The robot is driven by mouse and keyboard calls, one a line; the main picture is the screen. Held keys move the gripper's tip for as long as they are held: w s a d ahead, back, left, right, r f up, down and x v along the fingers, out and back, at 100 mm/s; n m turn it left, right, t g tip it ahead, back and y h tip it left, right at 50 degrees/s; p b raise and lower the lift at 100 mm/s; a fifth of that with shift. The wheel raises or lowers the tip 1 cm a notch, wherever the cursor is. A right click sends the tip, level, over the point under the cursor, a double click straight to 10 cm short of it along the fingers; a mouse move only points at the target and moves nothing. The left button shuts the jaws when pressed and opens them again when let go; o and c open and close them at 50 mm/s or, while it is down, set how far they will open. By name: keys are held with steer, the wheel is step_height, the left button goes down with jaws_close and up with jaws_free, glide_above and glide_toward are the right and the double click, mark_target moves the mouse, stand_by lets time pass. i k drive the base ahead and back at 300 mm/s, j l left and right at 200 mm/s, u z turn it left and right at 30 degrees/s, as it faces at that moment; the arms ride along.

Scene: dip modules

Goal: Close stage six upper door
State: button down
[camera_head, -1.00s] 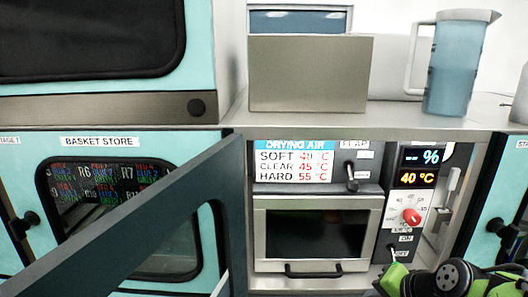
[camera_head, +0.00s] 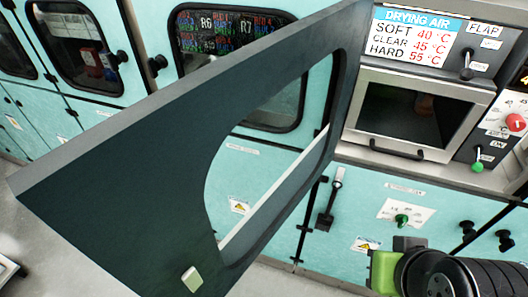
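A dark green door (camera_head: 110,190) with a large rounded window stands wide open, swung out toward me. It fills the left and middle of the view, and I see its inner face. Its far edge is beside the drying compartment (camera_head: 420,112), which is uncovered. A small pale green block (camera_head: 192,278) sits on the door near its lower edge. I cannot read a stage label on it. A green and black part of my arm (camera_head: 440,272) is at the bottom right, apart from the door. My gripper's fingers do not show.
A drying air sign (camera_head: 413,35), a flap lever (camera_head: 467,66) and a red knob (camera_head: 515,122) are around the compartment. Turquoise panels with a green knob (camera_head: 402,220) and a black latch (camera_head: 330,203) lie below. Grey floor shows at lower left.

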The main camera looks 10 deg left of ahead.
mark_target(126, 191)
steer(key=k+j+z, duration=0.25)
steer(key=j, duration=0.25)
steer(key=k+j+z, duration=0.2)
steer(key=j, duration=0.3)
steer(key=k+j+z, duration=0.25)
steer(key=j, duration=0.3)
steer(key=k+j+z, duration=0.15)
steer(key=i+j+u, duration=0.15)
steer(key=j, duration=0.25)
steer(key=i+j+u, duration=0.2)
steer(key=j, duration=0.15)
steer(key=j+u, duration=0.15)
steer(key=j, duration=0.25)
steer(key=i+j+u, duration=0.2)
steer(key=j, duration=0.1)
